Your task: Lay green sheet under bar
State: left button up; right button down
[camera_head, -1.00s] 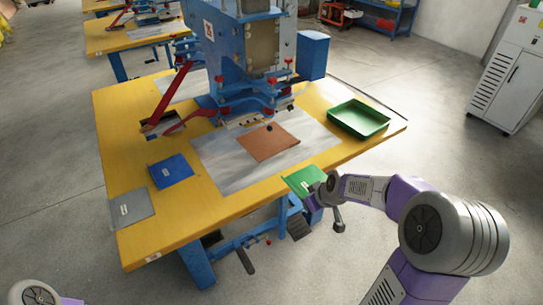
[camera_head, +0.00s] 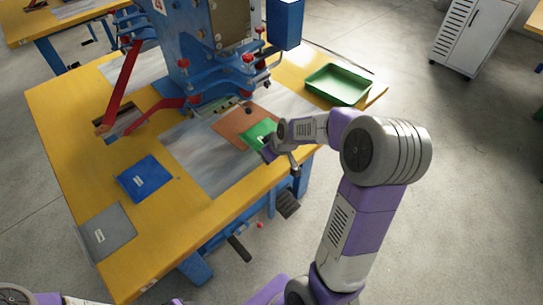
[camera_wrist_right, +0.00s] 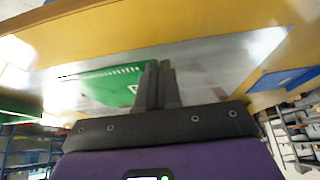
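The green sheet (camera_head: 258,134) is in my right gripper (camera_head: 268,150), over the front part of the brown sheet (camera_head: 232,119) on the press table. In the right wrist view the gripper's fingers (camera_wrist_right: 158,85) are closed together on the edge of the green sheet (camera_wrist_right: 112,88). The sheet's white label shows beside the fingers. The press bar (camera_head: 219,103) is behind the green sheet, above the back of the brown sheet. I cannot tell whether the green sheet touches the brown one. Only links of my left arm show at the bottom left; its gripper is out of view.
A blue sheet (camera_head: 145,178) and a grey sheet (camera_head: 107,232) lie at the left of the yellow table (camera_head: 205,222). A green tray (camera_head: 338,85) stands at the back right. The blue press (camera_head: 190,50) with red knobs rises behind the bar.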

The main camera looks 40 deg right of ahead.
aim_at(239, 135)
jog(key=shift+w+f, duration=0.5)
jog(key=shift+w, duration=0.35)
jog(key=w+p, duration=0.1)
jog(key=w, duration=0.3)
jog(key=w+p, duration=0.1)
jog(key=w, duration=0.3)
jog(key=w+a+p, duration=0.1)
jog(key=w, duration=0.3)
jog(key=shift+w+f, duration=0.2)
jog(key=shift+f, duration=0.15)
jog(key=shift+w+f, duration=0.25)
jog(key=shift+f+b, duration=0.75)
jog(key=shift+f, duration=0.15)
jog(key=shift+s, duration=0.25)
jog(key=shift+f, duration=0.1)
jog(key=c, duration=1.2)
grip_release()
jog(key=shift+c, duration=0.2)
